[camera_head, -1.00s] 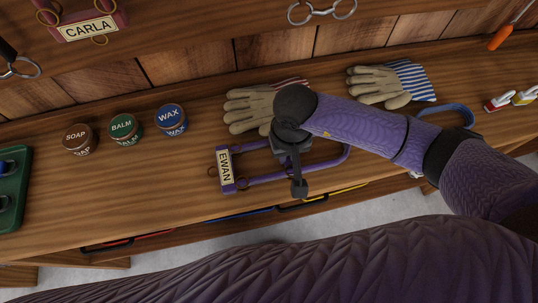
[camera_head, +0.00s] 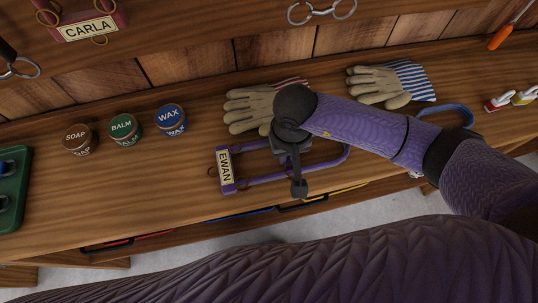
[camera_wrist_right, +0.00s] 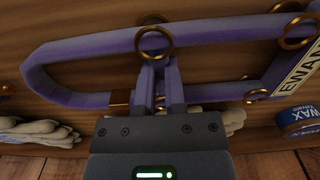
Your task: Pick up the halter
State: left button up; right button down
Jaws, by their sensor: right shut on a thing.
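The purple halter (camera_head: 262,178) with an "EWAN" name plate (camera_head: 225,168) lies on the wooden bench near its front edge. My right gripper (camera_head: 298,185) comes down over the halter's middle, and my arm hides part of it. In the right wrist view, my right gripper (camera_wrist_right: 158,75) is shut on a strap of the halter (camera_wrist_right: 95,45), beside a brass ring. The plate also shows at that view's right edge (camera_wrist_right: 297,78). My left gripper is not in view.
Tins of soap (camera_head: 79,138), balm (camera_head: 125,128) and wax (camera_head: 171,119) stand to the left. Beige gloves (camera_head: 250,108) lie behind the halter, with a striped-cuff pair (camera_head: 385,85) farther right. A green tray (camera_head: 12,188) is at the far left.

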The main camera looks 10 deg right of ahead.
notch_tip(320, 180, up, 9)
jog(key=p, duration=0.3)
jog(key=shift+r, duration=0.15)
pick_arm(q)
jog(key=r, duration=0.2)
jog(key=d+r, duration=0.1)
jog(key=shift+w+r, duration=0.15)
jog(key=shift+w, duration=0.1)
pick_arm(e)
jog(key=shift+r, duration=0.4)
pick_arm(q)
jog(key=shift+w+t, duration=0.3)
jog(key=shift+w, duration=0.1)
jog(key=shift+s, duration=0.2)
